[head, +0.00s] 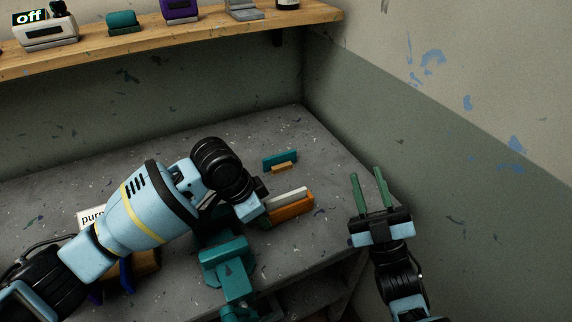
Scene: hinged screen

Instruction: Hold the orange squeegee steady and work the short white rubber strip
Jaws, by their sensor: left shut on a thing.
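The orange squeegee (292,211) is on or just above the grey bench, right of the middle of the head view. The short white rubber strip (288,196) lies along its upper side; I cannot tell how firmly it is seated. My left gripper (264,213) is shut on the squeegee's left end, and its fingertips are mostly hidden. My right gripper (367,174) has two green fingers spread apart, with nothing between them. It is to the right of the squeegee, apart from it, near the bench's right edge.
A teal vise (228,263) stands at the bench's front, close below my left gripper. A teal and orange piece (280,160) lies behind the squeegee. A partly hidden sign (91,215) is at left. A wooden shelf (150,45) with several devices runs along the back wall.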

